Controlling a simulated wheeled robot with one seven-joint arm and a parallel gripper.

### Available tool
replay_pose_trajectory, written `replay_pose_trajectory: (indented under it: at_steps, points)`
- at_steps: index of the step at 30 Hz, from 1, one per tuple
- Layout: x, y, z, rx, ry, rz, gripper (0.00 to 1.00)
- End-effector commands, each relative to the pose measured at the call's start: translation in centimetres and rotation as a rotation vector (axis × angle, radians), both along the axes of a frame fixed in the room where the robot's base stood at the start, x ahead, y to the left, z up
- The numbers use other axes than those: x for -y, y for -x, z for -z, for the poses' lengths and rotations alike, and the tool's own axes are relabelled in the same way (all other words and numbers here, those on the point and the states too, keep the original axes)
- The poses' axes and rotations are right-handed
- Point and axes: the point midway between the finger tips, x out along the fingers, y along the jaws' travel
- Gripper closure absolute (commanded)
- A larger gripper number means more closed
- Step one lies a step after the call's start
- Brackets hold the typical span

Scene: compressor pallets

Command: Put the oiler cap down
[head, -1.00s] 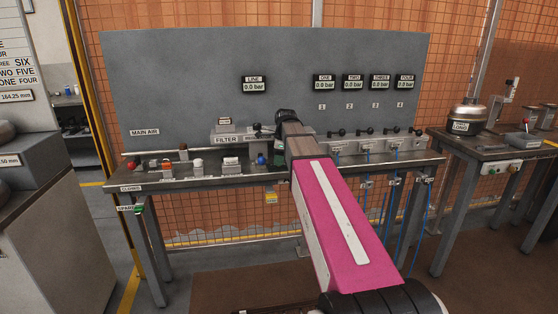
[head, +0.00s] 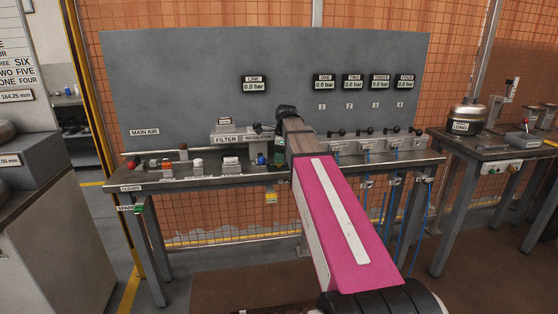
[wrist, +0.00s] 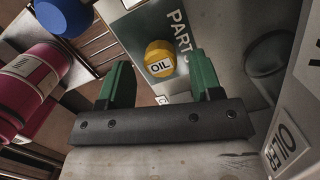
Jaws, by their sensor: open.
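The oiler cap (wrist: 160,58) is yellow with a white OIL label. In the wrist view it rests on a grey surface marked PARTS (wrist: 180,22). My gripper (wrist: 160,66) is open, its two green fingers spread apart on either side of the cap in the picture. Both fingers look clear of the cap, with nothing held between them. In the head view my gripper (head: 276,155) is low over the bench, in front of the regulator, mostly hidden by my arm. I cannot make out the cap there.
In the wrist view a red cylinder (wrist: 30,85) and a blue round part (wrist: 65,15) stand left; an OILER label (wrist: 287,142) is at right.

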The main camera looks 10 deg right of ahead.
Motion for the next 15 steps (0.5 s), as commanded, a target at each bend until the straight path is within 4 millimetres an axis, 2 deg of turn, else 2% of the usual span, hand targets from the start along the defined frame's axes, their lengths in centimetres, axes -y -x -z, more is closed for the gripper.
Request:
replay_pose_trajectory:
  at_steps: [9, 15]
  points:
    - [0.9, 0.1, -5.8, 0.003, 0.000, 0.000, 0.41]
    - [1.3, 0.2, -8.7, 0.002, 0.000, 0.000, 0.41]
